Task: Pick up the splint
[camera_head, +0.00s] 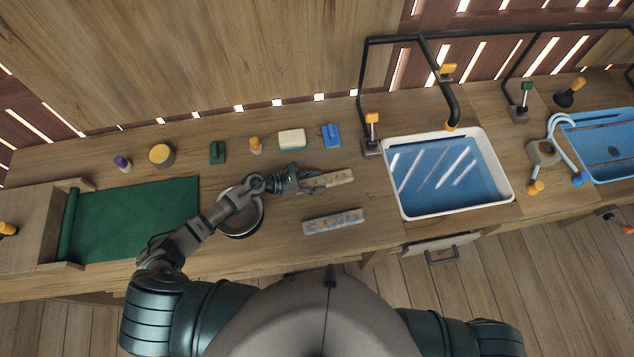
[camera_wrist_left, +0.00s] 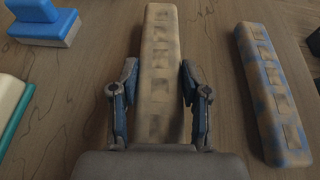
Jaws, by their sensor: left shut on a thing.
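A tan splint (camera_head: 338,178), a long bar with a row of square patches, lies between the fingers of my left gripper (camera_head: 300,181). In the left wrist view, the tan splint (camera_wrist_left: 159,60) runs straight ahead between the two fingers of the left gripper (camera_wrist_left: 159,85), which is shut on it. Its near end is hidden by the gripper body. A second bar, tan with blue blotches (camera_head: 334,221), lies apart on the counter in front; it also shows in the left wrist view (camera_wrist_left: 270,90) at right. My right gripper is not in view.
A round pan (camera_head: 257,222) sits under my left forearm. Behind are a white-and-green block (camera_head: 292,138) and a blue stamp-like block (camera_head: 331,136). A white-rimmed sink (camera_head: 488,150) lies right, a green mat (camera_head: 140,215) left.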

